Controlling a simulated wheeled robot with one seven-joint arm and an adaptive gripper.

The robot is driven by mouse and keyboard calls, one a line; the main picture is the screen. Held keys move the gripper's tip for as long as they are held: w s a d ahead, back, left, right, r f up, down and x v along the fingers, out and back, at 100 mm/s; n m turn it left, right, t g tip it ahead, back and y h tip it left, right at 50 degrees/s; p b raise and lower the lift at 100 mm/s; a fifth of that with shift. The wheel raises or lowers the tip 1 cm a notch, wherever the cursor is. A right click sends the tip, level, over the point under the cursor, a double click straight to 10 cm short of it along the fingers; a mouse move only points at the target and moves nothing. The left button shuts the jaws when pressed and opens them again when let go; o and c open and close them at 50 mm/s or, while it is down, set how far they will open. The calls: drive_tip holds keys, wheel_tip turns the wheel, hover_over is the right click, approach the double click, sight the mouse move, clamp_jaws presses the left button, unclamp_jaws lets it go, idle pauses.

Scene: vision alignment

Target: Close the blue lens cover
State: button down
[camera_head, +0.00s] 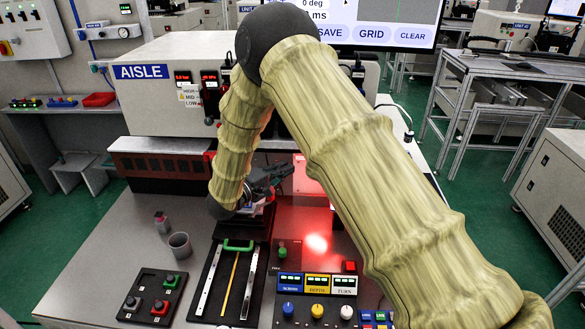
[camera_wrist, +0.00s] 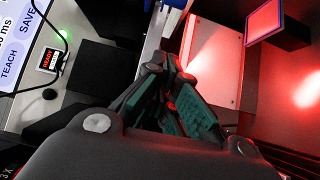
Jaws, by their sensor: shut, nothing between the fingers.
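My gripper (camera_head: 266,178) is dark and hangs beyond my arm, in front of the AISLE machine. In the wrist view the gripper (camera_wrist: 165,70) has dark fingers with green pads, close together and holding nothing. I cannot tell whether this strip is the blue lens cover, nor whether the cover is open or shut. No blue cover is clear in the head view, where my arm hides much of the machine's middle.
The AISLE machine (camera_head: 145,95) stands behind the table. A slide with a green handle (camera_head: 238,246), a button panel (camera_head: 152,297), a grey cup (camera_head: 180,245) and a knob panel (camera_head: 315,310) occupy the table. A square lit panel (camera_wrist: 278,24) is at upper right.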

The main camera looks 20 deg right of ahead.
drive_tip(key=d+p, duration=0.4)
drive_tip(key=d, duration=0.4)
drive_tip(key=shift+d+p, duration=0.25)
drive_tip(key=shift+p, duration=0.05)
drive_tip(key=shift+d+t, duration=0.1)
drive_tip(key=shift+t, duration=0.2)
